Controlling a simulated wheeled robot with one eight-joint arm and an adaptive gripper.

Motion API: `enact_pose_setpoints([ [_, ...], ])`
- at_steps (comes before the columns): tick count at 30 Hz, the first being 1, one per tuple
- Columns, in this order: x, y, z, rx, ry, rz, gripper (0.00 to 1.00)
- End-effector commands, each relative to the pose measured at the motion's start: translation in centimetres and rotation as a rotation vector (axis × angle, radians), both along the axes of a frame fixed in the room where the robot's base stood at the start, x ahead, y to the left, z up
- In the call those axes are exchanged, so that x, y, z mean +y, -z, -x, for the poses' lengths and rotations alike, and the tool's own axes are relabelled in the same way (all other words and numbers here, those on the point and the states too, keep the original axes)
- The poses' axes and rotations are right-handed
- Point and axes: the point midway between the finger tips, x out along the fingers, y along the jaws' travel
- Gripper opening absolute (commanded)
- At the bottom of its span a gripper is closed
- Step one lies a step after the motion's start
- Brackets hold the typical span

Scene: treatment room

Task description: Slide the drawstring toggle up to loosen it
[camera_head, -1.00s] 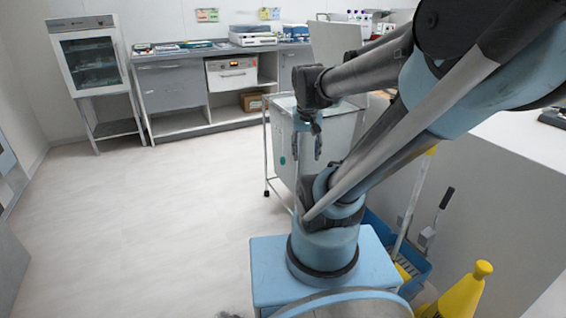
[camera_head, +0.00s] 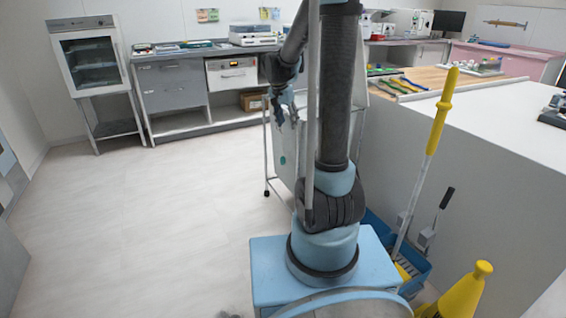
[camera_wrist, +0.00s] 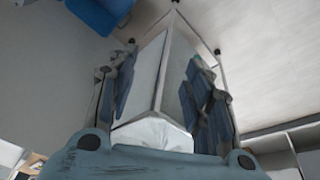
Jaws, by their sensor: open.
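No drawstring or toggle can be made out in either view. A wheeled cart (camera_head: 284,150) with a pale bag or panels in a metal frame stands at mid-room, partly hidden behind my arm. In the wrist view the cart (camera_wrist: 147,78) lies below my gripper, with white, cloth-like material (camera_wrist: 152,132) at its near end. My gripper (camera_head: 286,117) is open and empty, pointing down above or in front of the cart; I cannot tell its exact height. Its two fingers stand apart in the wrist view (camera_wrist: 161,90).
A white counter (camera_head: 480,120) stands at the right, with coloured strips (camera_head: 402,84) on a wooden top behind. A blue bucket (camera_head: 416,268), yellow-handled mop (camera_head: 437,125) and yellow cone (camera_head: 467,292) crowd my base's right. Grey cabinets (camera_head: 175,90) line the back. The left floor is clear.

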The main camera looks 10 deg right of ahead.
Motion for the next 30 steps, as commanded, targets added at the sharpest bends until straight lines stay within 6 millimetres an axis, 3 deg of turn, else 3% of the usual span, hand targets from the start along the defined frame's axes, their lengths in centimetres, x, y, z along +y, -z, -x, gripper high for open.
enact_pose_setpoints([
  [6, 1.1, 3.1, -6.0, -0.026, 0.106, 0.018, 0.46],
  [18, 3.5, 11.0, -15.3, -0.088, 0.304, 0.05, 0.46],
  [24, 4.4, 14.4, -18.0, -0.114, 0.373, 0.061, 0.46],
  [30, 4.7, 16.0, -19.0, -0.125, 0.403, 0.065, 0.46],
])
